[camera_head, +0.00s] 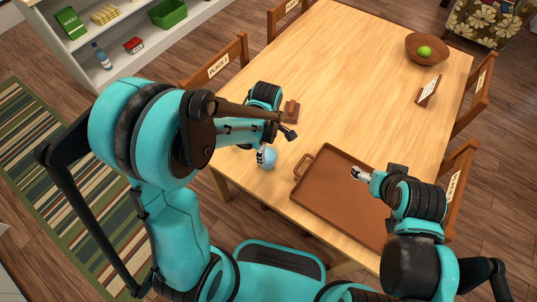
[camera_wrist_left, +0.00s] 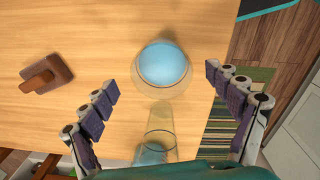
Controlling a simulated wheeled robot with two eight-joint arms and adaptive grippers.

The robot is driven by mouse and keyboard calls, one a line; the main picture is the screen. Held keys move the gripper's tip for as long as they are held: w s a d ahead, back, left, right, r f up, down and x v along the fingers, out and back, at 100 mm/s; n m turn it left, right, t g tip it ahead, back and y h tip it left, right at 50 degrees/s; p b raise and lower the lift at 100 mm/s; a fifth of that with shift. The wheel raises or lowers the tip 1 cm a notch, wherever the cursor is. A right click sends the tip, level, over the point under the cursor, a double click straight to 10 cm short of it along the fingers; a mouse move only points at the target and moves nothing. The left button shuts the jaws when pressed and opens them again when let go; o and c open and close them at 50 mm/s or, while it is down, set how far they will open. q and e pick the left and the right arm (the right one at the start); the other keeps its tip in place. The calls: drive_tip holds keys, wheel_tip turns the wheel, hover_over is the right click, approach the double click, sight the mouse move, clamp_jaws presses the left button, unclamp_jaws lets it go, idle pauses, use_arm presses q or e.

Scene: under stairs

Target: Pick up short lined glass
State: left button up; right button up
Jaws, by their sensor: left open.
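In the left wrist view, a round clear vessel with a light blue, ball-like inside (camera_wrist_left: 165,65) stands on the table. A clear, tapering glass (camera_wrist_left: 158,128) with blue at its lower end shows nearer the palm. I cannot tell for certain which is the short lined glass. In the head view, one light blue item (camera_head: 269,158) shows beside my left gripper (camera_head: 275,144). That gripper is open, its fingers (camera_wrist_left: 162,79) apart on either side of the round vessel, with no visible contact. My right gripper (camera_head: 359,173) is over the tray; its jaw opening is unclear.
A brown tray (camera_head: 325,190) lies at the table's near side. A small brown wooden piece (camera_head: 291,108) is beyond my left gripper and also shows in the wrist view (camera_wrist_left: 48,74). A bowl (camera_head: 412,46) with a green fruit is far right. The table's middle is clear.

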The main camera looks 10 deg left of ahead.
sight(267, 159)
use_arm(q)
drive_tip(key=shift+w+d+f+n, duration=0.1)
drive_tip(key=shift+f+n, duration=0.15)
drive_tip(key=shift+f, duration=0.2)
drive_tip(key=shift+w+d+f+n, duration=0.1)
drive_tip(key=shift+f+n, duration=0.15)
drive_tip(key=shift+f, duration=0.15)
wheel_tip(267, 159, down, 3)
drive_tip(key=shift+r+b, duration=0.1)
drive_tip(key=shift+b, duration=0.55)
drive_tip(key=f+b, duration=0.1)
drive_tip(key=f, duration=0.2)
drive_tip(key=f+b, duration=0.1)
drive_tip(key=f, duration=0.1)
drive_tip(key=shift+s+a+b, duration=0.15)
drive_tip(key=shift+a+b, duration=0.2)
drive_tip(key=shift+r, duration=0.1)
drive_tip(key=c, duration=1.7)
drive_tip(key=shift+o, duration=0.2)
